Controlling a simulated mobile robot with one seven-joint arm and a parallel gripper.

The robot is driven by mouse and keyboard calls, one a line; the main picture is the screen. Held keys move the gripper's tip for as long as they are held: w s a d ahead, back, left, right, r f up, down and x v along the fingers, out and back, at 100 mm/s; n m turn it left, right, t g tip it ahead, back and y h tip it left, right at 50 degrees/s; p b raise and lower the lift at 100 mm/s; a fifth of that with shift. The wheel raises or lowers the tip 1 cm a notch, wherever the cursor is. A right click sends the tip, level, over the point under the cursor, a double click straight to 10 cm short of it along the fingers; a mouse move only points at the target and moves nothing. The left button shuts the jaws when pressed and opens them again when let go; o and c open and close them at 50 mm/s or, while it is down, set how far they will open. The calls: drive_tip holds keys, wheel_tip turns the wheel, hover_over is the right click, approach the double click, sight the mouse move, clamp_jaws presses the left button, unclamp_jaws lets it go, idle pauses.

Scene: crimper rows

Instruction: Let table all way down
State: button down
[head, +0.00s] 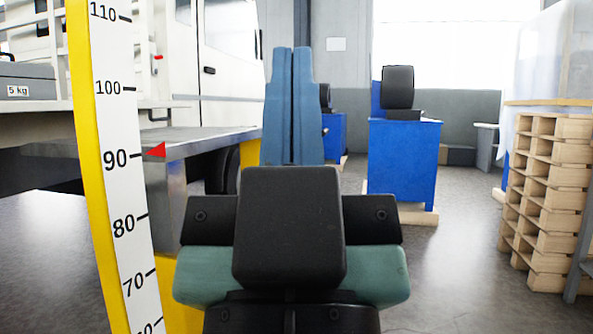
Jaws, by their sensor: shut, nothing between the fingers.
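The table (205,143) is at the left in the head view, a grey metal top with a thick side below it. A red pointer (156,150) at its near corner stands just above the 90 mark on a white scale (118,160) with a yellow edge. The scale's visible numbers run from 110 at the top to 70, with a cut-off mark below. My gripper (292,52) is in the middle, its two blue fingers together with a thin slit between them. It is right of the table and holds nothing. My arm's black and green parts hide what lies below it.
A grey weight marked 5 kg (27,86) sits at the far left, by a white vehicle (225,60). A blue cabinet (402,165) with a black-headed machine stands ahead right. Stacked wooden pallets (550,200) stand at the right. Floor (450,270) between is clear.

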wheel_tip(320, 180, up, 55)
drive_tip(key=p, duration=5.2)
drive_tip(key=shift+f, duration=0.1)
drive_tip(key=shift+a, duration=0.15)
